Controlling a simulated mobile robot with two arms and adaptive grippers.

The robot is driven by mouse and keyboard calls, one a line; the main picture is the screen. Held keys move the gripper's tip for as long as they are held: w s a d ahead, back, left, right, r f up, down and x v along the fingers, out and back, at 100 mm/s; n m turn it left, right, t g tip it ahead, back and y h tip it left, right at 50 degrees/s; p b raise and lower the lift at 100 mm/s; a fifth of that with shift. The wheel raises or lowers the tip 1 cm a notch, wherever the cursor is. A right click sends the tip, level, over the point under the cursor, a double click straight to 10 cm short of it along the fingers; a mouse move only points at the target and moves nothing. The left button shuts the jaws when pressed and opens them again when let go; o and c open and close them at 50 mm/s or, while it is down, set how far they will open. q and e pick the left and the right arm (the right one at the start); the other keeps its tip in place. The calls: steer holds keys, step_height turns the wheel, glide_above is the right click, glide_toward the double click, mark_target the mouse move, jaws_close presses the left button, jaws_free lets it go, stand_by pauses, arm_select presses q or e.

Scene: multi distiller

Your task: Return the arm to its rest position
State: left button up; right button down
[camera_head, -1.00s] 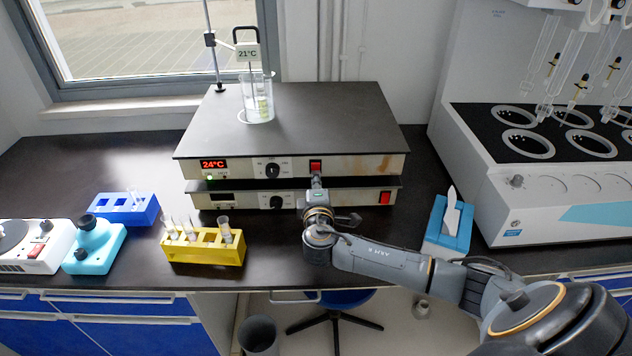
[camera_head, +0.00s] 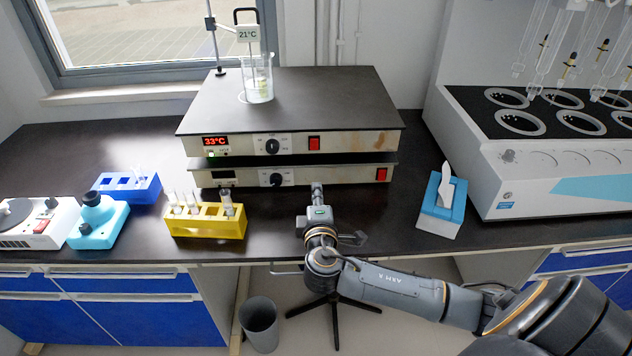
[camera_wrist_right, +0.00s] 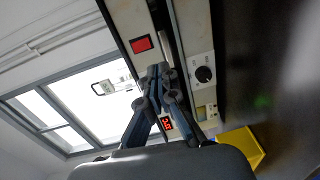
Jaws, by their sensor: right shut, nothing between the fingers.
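My right gripper (camera_head: 317,188) is shut and empty over the front part of the black bench, short of the stacked hot plates. Its arm comes in from the lower right. In the right wrist view the closed fingers (camera_wrist_right: 157,75) point toward the hot plate fronts, with a red switch (camera_wrist_right: 141,44) and a knob (camera_wrist_right: 204,74) beyond them. The upper hot plate (camera_head: 290,105) has a lit red display (camera_head: 216,141) reading 33°C. A glass beaker (camera_head: 258,80) stands on it with a 21°C thermometer (camera_head: 248,34) above. My left gripper is not in view.
A yellow rack (camera_head: 205,222) with several tubes stands left of the gripper, with a blue rack (camera_head: 127,185) farther left. A tissue box (camera_head: 441,205) is to the right, before the large white apparatus (camera_head: 540,165). A bin (camera_head: 260,325) stands below.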

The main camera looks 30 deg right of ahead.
steer(key=shift+s+a+f, duration=0.1)
steer(key=shift+s+a, duration=0.2)
steer(key=shift+s, duration=0.15)
